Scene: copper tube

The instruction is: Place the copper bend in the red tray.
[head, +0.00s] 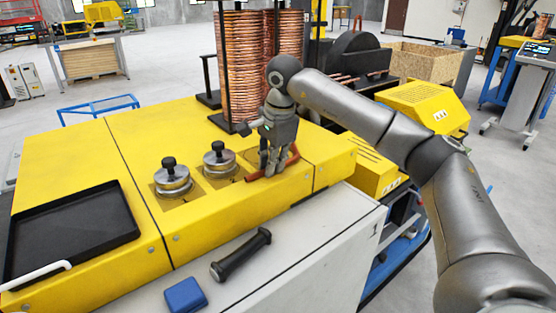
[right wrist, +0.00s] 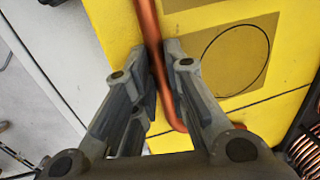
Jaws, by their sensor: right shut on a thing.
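The copper bend (head: 292,157) lies at the right part of the yellow machine top, its ends showing either side of my right gripper (head: 268,172). In the right wrist view the copper bend (right wrist: 149,24) passes between the two fingers of my right gripper (right wrist: 157,52), which is shut on it. Its curved corner shows by the right finger. The bend appears at or just above the yellow surface; I cannot tell if it touches. No red tray shows; a black tray (head: 72,232) sits on the yellow top at the left. My left gripper is not in view.
Two metal clamps with black knobs (head: 172,177) stand between the black tray and my right gripper. Tall copper coils (head: 242,70) rise behind. A black handle (head: 241,255) and a blue block (head: 185,295) lie on the grey front surface.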

